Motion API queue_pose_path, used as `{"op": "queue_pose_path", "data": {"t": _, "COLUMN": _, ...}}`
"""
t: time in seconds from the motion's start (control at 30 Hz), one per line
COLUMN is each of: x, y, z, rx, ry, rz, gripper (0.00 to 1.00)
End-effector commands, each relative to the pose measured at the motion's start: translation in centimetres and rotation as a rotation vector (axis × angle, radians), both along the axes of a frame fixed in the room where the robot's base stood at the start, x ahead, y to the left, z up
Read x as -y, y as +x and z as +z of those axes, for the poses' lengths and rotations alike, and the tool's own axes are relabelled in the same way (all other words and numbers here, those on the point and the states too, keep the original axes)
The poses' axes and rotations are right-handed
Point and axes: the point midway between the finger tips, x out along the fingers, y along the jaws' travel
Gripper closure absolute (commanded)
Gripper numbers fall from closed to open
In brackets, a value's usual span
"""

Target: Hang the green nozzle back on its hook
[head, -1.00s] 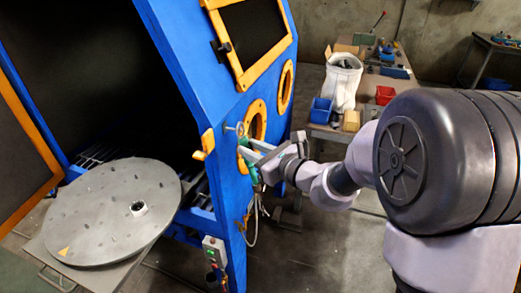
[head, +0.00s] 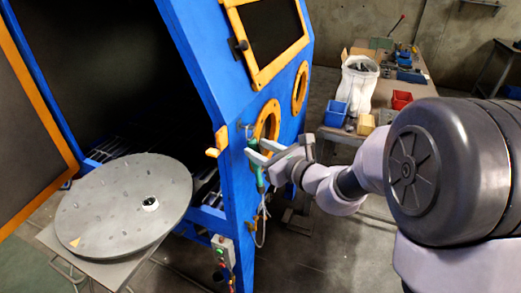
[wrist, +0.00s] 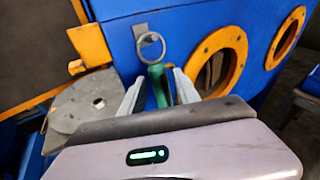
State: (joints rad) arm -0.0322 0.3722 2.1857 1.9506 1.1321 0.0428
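The green nozzle (head: 259,178) is upright against the blue cabinet's front, with a pale hose below it. In the wrist view the nozzle (wrist: 158,86) shows between my fingers, with its upper end just below the metal ring hook (wrist: 150,46). The hook (head: 247,130) is fixed to the blue panel beside the round orange port. I cannot tell whether the nozzle's top is in the ring. My gripper (head: 261,152) is in front of the nozzle's upper part. Its fingers (wrist: 158,93) are spread, with gaps visible beside the nozzle. The nozzle's lower part is hidden in the wrist view.
An orange latch (head: 218,141) juts out left of the hook. The round turntable (head: 115,205) stands out at the left, and a control box (head: 223,250) is below. A bench (head: 420,92) with bins and a white sack (head: 359,84) stands behind my arm.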

Motion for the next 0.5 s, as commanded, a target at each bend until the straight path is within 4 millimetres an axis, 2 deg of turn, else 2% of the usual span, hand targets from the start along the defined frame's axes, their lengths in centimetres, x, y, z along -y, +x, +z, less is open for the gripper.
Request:
{"op": "queue_pose_path", "data": {"t": 0.33, "x": 0.1, "y": -0.1, "z": 0.0, "rx": -0.001, "ry": -0.001, "rz": 0.000, "gripper": 0.50}}
{"op": "queue_pose_path", "data": {"t": 0.5, "x": 1.7, "y": -1.6, "z": 0.6, "rx": 0.000, "ry": -0.001, "rz": -0.003, "gripper": 0.50}}
